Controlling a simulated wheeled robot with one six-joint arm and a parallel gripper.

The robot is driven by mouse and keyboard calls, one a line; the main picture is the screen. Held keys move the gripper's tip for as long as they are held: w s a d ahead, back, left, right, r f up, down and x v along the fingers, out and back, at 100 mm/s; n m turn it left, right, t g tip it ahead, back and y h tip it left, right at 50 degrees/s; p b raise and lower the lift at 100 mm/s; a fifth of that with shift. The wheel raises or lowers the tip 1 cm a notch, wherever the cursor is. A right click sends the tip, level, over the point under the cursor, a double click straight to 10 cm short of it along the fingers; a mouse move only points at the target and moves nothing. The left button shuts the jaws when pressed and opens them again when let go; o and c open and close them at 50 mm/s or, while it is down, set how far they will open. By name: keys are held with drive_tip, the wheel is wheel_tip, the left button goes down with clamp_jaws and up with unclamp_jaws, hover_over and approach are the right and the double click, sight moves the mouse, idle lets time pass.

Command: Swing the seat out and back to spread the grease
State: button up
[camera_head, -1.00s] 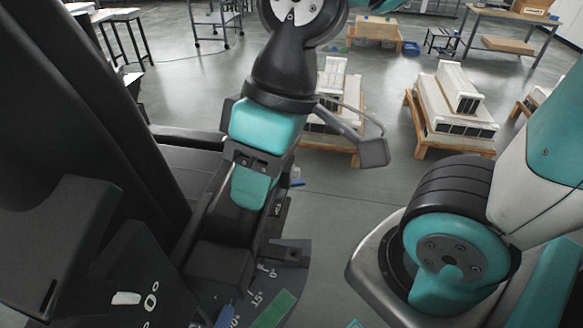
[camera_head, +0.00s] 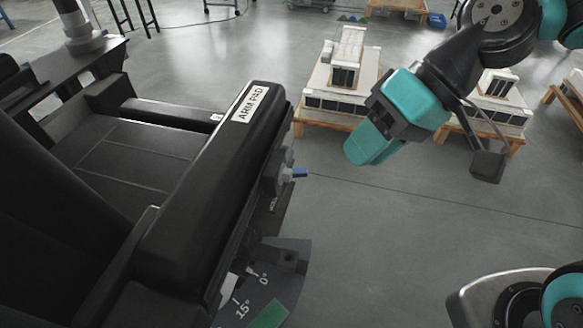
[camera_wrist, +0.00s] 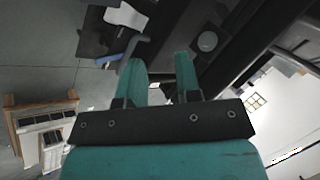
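The black seat (camera_head: 125,160) fills the left of the head view, with a long arm pad (camera_head: 205,180) labelled "ARM PAD" along its right side. Below the pad is an angle scale plate (camera_head: 285,285) marked 0° and 15°, with a green patch. A small blue-tipped lever (camera_head: 300,173) sticks out to the right of the pad. My gripper (camera_head: 365,150) is right of the pad, apart from it in the picture and empty. In the wrist view its two teal fingers (camera_wrist: 159,68) stand apart, with a blue lever (camera_wrist: 129,46) beyond them. The pivot is hidden.
White block-like units on low wooden pallets (camera_head: 340,85) stand on the floor behind, with another pallet (camera_head: 500,100) behind my arm. The grey floor (camera_head: 390,235) right of the seat is clear. A grey post (camera_head: 80,30) stands at the upper left.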

drive_tip(key=w+d+f+m+t+y+b, duration=0.2)
drive_tip(key=w+f+m+t+y+b, duration=0.25)
drive_tip(key=w+f, duration=0.45)
drive_tip(key=w+d+f+m+t+y+b, duration=0.25)
drive_tip(key=w+f+m+b, duration=0.35)
drive_tip(key=f, duration=0.5)
drive_tip(key=shift+n+g, duration=0.3)
drive_tip(key=shift+n, duration=0.15)
drive_tip(key=x, duration=1.1)
drive_tip(key=b+x, duration=0.1)
drive_tip(key=x, duration=0.4)
drive_tip(key=shift+a+r, duration=0.25)
drive_tip(key=shift+a, duration=0.1)
clamp_jaws()
